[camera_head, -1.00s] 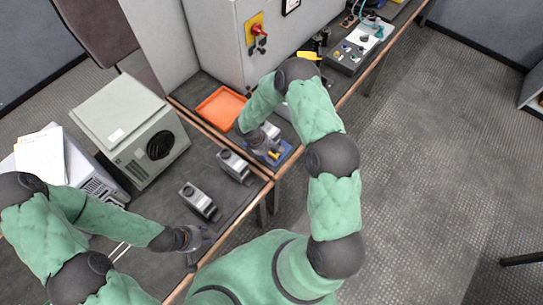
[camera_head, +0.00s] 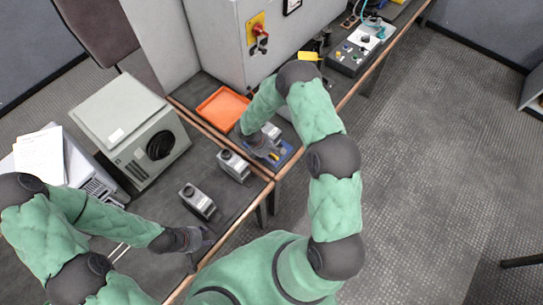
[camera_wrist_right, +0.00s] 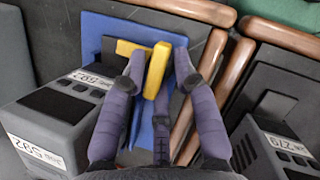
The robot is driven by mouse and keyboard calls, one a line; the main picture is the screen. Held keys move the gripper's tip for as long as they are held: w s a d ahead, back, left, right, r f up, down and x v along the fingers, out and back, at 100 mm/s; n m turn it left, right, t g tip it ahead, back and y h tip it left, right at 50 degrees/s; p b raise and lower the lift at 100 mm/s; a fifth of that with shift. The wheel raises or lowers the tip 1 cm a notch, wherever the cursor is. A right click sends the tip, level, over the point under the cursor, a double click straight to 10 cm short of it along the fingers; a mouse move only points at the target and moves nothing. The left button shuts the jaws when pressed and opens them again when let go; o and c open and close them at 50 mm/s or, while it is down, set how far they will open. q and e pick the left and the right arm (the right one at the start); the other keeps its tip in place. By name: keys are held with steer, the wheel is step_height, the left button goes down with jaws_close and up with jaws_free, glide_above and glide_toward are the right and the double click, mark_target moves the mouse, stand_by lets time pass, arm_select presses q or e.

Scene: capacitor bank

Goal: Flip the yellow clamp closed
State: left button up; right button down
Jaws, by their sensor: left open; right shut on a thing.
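The yellow clamp (camera_wrist_right: 157,70) is on a blue base (camera_wrist_right: 97,32) in the right wrist view. Its handle lies between the fingers of my right gripper (camera_wrist_right: 160,72), which is shut on it. A second yellow piece (camera_wrist_right: 130,47) crosses beside the handle. In the head view my right gripper (camera_head: 264,148) is over the blue base (camera_head: 284,157) at the bench edge and hides most of the clamp. My left gripper (camera_head: 208,240) is open and empty, low over the near bench edge, away from the clamp.
Grey capacitor blocks stand close on both sides of the clamp, one at left (camera_wrist_right: 60,115) and one at right (camera_wrist_right: 275,140). Two grey blocks (camera_head: 234,165) (camera_head: 197,201) stand on the near bench. An orange tray (camera_head: 222,107) lies behind. A grey cabinet (camera_head: 215,45) rises further back.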

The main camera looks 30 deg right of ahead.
arm_select(q)
steer(key=shift+f, duration=0.4)
arm_select(e)
steer(key=shift+s+d, duration=0.2)
steer(key=shift+s, duration=0.05)
steer(key=shift+r, duration=0.1)
arm_select(q)
steer(key=shift+r, duration=0.1)
arm_select(e)
steer(key=c, duration=1.2)
jaws_free()
arm_select(q)
steer(key=shift+s+d, duration=0.1)
steer(key=shift+s, duration=0.1)
arm_select(e)
steer(key=shift+o, duration=0.7)
steer(key=shift+s+d, duration=0.1)
steer(key=shift+s, duration=0.05)
arm_select(q)
steer(key=shift+w, duration=0.1)
